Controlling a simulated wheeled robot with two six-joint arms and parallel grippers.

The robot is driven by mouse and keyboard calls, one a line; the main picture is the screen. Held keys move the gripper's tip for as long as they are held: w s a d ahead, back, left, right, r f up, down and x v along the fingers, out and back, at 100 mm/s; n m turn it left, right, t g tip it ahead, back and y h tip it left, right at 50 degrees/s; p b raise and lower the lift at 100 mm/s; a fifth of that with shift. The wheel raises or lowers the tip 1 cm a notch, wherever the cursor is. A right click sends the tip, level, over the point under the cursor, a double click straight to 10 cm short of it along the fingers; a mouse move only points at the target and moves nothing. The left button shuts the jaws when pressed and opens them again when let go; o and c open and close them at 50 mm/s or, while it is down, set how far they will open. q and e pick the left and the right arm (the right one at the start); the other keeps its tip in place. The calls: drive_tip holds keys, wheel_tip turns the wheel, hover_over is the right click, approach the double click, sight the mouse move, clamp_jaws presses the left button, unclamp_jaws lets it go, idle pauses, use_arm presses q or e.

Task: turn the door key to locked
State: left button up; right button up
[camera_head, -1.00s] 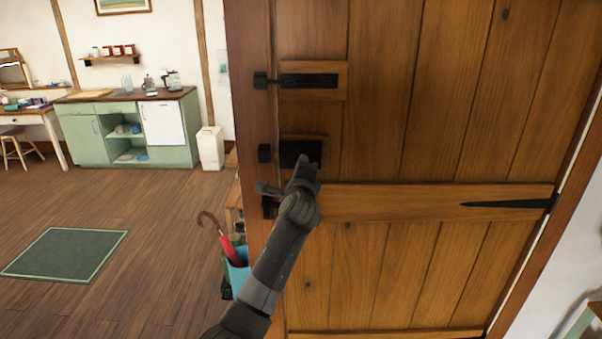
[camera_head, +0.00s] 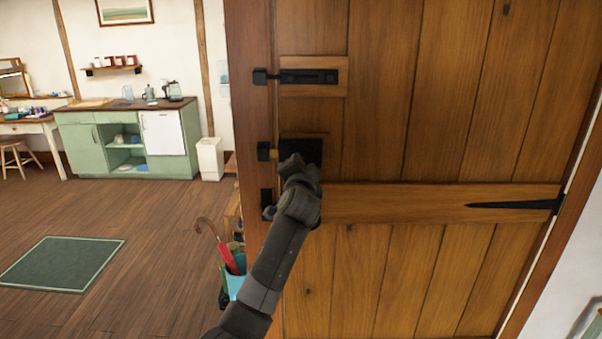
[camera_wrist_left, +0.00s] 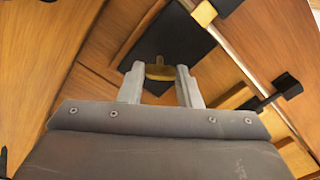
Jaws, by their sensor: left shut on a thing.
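The wooden door (camera_head: 400,260) fills the right of the head view. Its black lock plate (camera_head: 312,150) sits near the left edge, partly hidden by my left gripper (camera_head: 298,166). The plate also shows in the wrist view (camera_wrist_left: 170,35). In the wrist view my left gripper (camera_wrist_left: 160,80) is shut on a small brass key (camera_wrist_left: 159,73) in front of the plate. A brass bolt (camera_head: 274,154) shows between the plate and the black keeper (camera_head: 263,151) on the frame; it also shows in the wrist view (camera_wrist_left: 204,13). My right gripper is not in view.
A black slide bolt (camera_head: 308,77) is above the lock. A black fitting (camera_head: 267,197) is below, partly behind my arm. A bin with a red umbrella (camera_head: 228,262) stands left of the door. A green cabinet (camera_head: 88,145) is across the room, with open floor before it.

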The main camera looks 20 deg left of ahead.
use_arm(q)
drive_tip(key=n+b, duration=0.5)
drive_tip(key=n, duration=0.5)
drive_tip(key=shift+f+n, duration=0.1)
drive_tip(key=shift+n, duration=0.2)
idle(0.4)
drive_tip(key=o, duration=1)
drive_tip(key=shift+b+v, duration=1.85)
drive_tip(key=shift+v, duration=6.85)
